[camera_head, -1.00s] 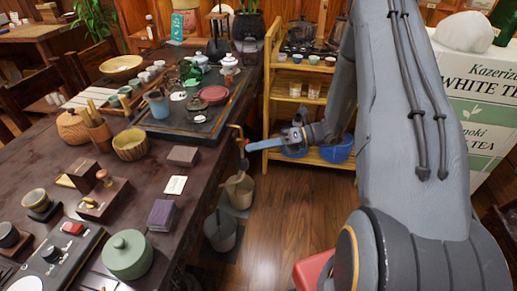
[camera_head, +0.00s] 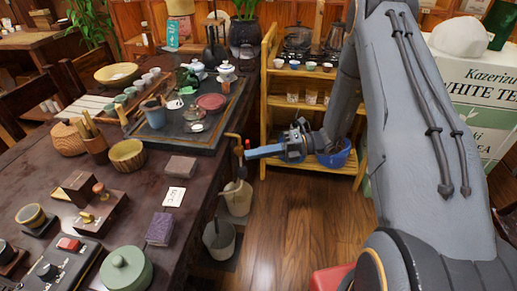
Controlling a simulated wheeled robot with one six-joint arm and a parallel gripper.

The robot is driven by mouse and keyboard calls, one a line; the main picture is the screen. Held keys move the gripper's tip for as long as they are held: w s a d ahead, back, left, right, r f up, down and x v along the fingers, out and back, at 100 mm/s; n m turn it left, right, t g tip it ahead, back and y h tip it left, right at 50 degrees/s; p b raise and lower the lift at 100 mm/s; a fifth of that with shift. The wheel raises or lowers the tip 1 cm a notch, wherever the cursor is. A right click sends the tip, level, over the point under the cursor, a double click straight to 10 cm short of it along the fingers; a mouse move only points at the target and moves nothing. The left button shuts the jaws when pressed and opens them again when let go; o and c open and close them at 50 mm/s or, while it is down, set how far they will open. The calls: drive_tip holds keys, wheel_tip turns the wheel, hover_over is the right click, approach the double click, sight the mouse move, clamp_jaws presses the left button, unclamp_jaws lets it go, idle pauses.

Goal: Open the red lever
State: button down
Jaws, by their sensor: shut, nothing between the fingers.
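A small red lever (camera_head: 247,144) shows near the brass-coloured pipe (camera_head: 235,139) that rises beside the table's right edge. My gripper (camera_head: 249,153) points left, with its fingertips right beside the red lever. I cannot tell whether they touch it. The blue-grey fingers are together and hold nothing. The lower part of the lever is partly hidden by the fingertips.
A dark wooden table (camera_head: 150,195) with tea ware fills the left. Buckets (camera_head: 219,240) stand on the floor below the pipe. A wooden shelf (camera_head: 290,100) with cups and a blue basin (camera_head: 334,155) stands behind my gripper. The floor in the middle is clear.

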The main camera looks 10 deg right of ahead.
drive_tip(key=s+d+b, duration=0.1)
drive_tip(key=s+d, duration=0.1)
drive_tip(key=d, duration=0.7)
drive_tip(key=shift+r, duration=0.25)
drive_tip(key=shift+s, duration=0.1)
